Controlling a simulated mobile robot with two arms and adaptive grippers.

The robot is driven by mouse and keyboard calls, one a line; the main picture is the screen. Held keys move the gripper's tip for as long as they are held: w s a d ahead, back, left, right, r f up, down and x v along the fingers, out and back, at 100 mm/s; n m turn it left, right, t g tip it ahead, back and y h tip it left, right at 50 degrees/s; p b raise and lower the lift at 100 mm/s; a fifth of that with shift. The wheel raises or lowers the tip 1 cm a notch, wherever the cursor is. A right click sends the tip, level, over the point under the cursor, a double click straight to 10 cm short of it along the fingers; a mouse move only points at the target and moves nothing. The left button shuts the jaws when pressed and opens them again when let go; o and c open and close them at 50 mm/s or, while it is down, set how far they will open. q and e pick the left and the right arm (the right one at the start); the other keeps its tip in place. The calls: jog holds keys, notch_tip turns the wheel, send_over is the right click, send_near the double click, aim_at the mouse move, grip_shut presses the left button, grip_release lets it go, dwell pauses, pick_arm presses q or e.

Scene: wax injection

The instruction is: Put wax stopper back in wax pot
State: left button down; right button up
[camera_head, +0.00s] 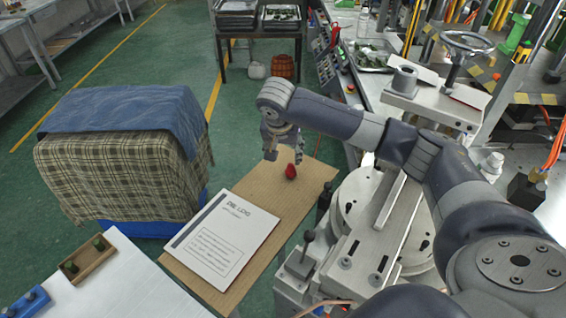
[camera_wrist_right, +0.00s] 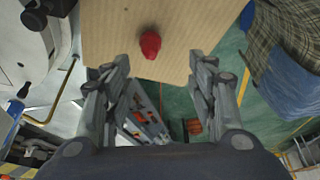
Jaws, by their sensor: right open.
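A small red piece (camera_head: 291,172), which looks like the wax stopper, stands on a brown cardboard sheet (camera_head: 312,188). It also shows in the right wrist view as a red lump (camera_wrist_right: 150,44) on the cardboard. My right gripper (camera_head: 284,157) points down just above and beside the red piece. Its fingers (camera_wrist_right: 160,62) are spread apart with nothing between them, and the red piece lies just beyond the fingertips. A grey block with a short open-topped cylinder (camera_head: 404,78) stands on the machine; I cannot tell whether this is the wax pot. My left gripper is not in view.
A white booklet (camera_head: 223,237) lies on the cardboard. A chair-like bulk under plaid and blue cloths (camera_head: 120,155) stands at left. A white table (camera_head: 125,285) with a wooden block (camera_head: 88,258) is at front left. The machine with round plates (camera_head: 352,212) borders the cardboard at right.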

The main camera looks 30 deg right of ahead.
aim_at(291, 168)
jog(key=f, duration=0.1)
jog(key=d+f, duration=0.1)
jog(key=f+p, duration=0.1)
jog(key=shift+s+d+f, duration=0.15)
jog(key=shift+s+f, duration=0.1)
jog(key=shift+w+f, duration=0.15)
jog(key=shift+f, duration=0.15)
jog(key=x, duration=0.1)
jog(key=p+x, duration=0.1)
jog(key=x, duration=0.1)
jog(key=p+x, duration=0.1)
jog(key=shift+d+f, duration=0.15)
jog(key=shift+f, duration=0.55)
jog(key=shift+c, duration=0.2)
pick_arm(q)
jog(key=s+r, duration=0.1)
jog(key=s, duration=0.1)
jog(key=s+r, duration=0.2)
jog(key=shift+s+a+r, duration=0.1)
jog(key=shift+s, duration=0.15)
pick_arm(e)
jog(key=shift+d, duration=0.1)
jog(key=c, duration=1)
